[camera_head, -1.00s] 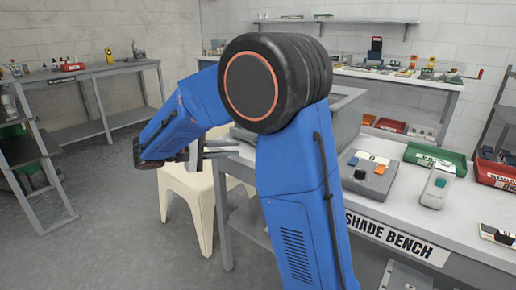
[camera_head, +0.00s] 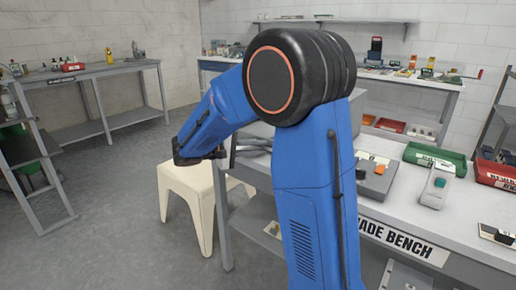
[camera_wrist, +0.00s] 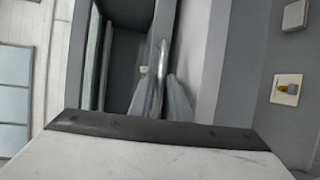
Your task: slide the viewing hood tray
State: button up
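A grey box-like housing fills the upper wrist view, with a dark recess (camera_wrist: 130,45) in it; I take it for the viewing hood, though its tray is not clearly distinguishable. A shiny bar handle (camera_wrist: 161,62) stands out from its face. My gripper (camera_wrist: 161,85) is open, with one grey finger on each side of the handle; contact cannot be told. In the head view my gripper (camera_head: 256,145) is at the left end of the bench, and my blue arm hides most of the housing behind it.
The shade bench (camera_head: 455,215) carries a grey block with coloured pieces (camera_head: 375,180), a green bin (camera_head: 435,157), a red bin (camera_head: 497,174) and a light grey device (camera_head: 437,188). A cream stool (camera_head: 190,190) stands left of the bench.

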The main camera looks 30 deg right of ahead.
jog(key=shift+c, duration=0.3)
grip_shut()
jog(key=shift+d, duration=0.1)
jog(key=shift+w+d, duration=0.25)
jog(key=shift+d, duration=0.35)
jog(key=shift+w+d, duration=0.25)
jog(key=shift+d, duration=0.35)
jog(key=shift+w+d, duration=0.25)
jog(key=shift+d, duration=0.35)
jog(key=shift+o, duration=0.3)
grip_release()
jog(key=shift+d, duration=0.15)
